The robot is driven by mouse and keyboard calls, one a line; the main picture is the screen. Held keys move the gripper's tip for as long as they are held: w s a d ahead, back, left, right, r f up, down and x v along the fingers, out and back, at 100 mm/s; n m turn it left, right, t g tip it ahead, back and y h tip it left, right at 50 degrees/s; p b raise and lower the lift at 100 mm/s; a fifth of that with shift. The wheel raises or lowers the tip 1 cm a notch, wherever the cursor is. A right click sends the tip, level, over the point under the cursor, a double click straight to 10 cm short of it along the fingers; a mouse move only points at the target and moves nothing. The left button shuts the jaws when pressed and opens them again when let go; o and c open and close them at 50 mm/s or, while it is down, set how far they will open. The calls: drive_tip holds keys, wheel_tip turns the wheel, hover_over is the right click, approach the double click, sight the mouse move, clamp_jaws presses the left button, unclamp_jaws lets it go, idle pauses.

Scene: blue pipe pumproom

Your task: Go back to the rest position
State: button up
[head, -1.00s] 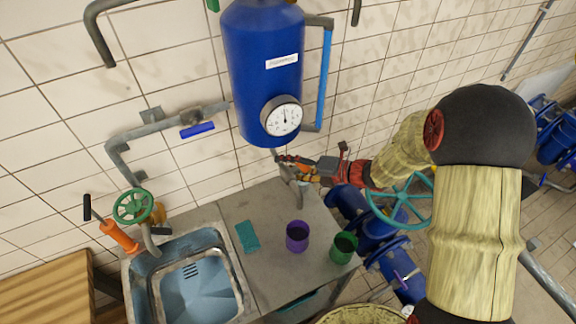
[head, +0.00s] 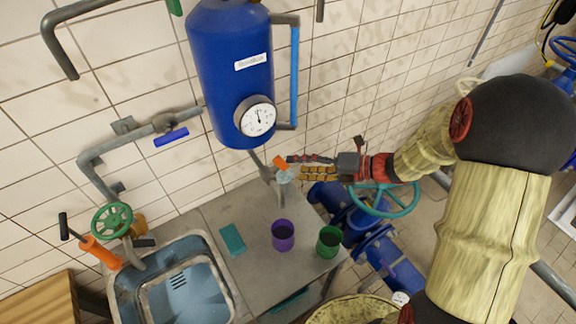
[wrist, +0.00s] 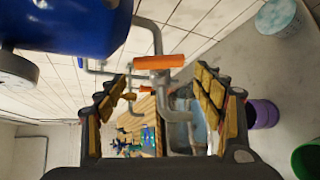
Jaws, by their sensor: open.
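My gripper (head: 303,167) is open and empty in the head view, level with the space under the blue tank and pointing left. In the wrist view its two fingers (wrist: 165,100) stand apart with nothing held between them. Just beyond the fingertips is an orange handle (head: 280,163) on the grey pipe below the tank; it also shows in the wrist view (wrist: 159,62), where it lies crosswise past the fingertips. Whether a finger touches it I cannot tell.
The blue tank (head: 230,75) with a round gauge (head: 256,117) hangs on the tiled wall. Below are a purple cup (head: 283,235), a green cup (head: 329,241), a teal sponge (head: 232,239) and a sink (head: 180,285). A teal handwheel (head: 384,207) stands beneath my arm.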

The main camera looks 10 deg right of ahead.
drive_tip(key=shift+s+d+r, duration=0.1)
drive_tip(key=shift+s+d, duration=0.05)
drive_tip(key=shift+d, duration=0.15)
idle(0.4)
drive_tip(key=s+d+f+n+g+h+b, duration=0.1)
drive_tip(key=s+f+n+g+h, duration=0.2)
drive_tip(key=s+n, duration=0.6)
drive_tip(key=s+d+f+n+g+h+b, duration=0.1)
drive_tip(key=s+f+n+g+h+b, duration=0.15)
drive_tip(key=s+n, duration=0.7)
drive_tip(key=s+d+r+n+t+h+b, duration=0.1)
drive_tip(key=r+n+t+h+b, duration=0.1)
drive_tip(key=n+b, duration=0.3)
drive_tip(key=s+d+r+n+t+h+b, duration=0.1)
drive_tip(key=n+h+b, duration=0.4)
drive_tip(key=n, duration=0.9)
wheel_tip(320, 180, up, 2)
drive_tip(key=shift+s+d+r+t+b, duration=0.25)
drive_tip(key=shift+d+t+b, duration=0.2)
drive_tip(key=shift+d+t, duration=0.4)
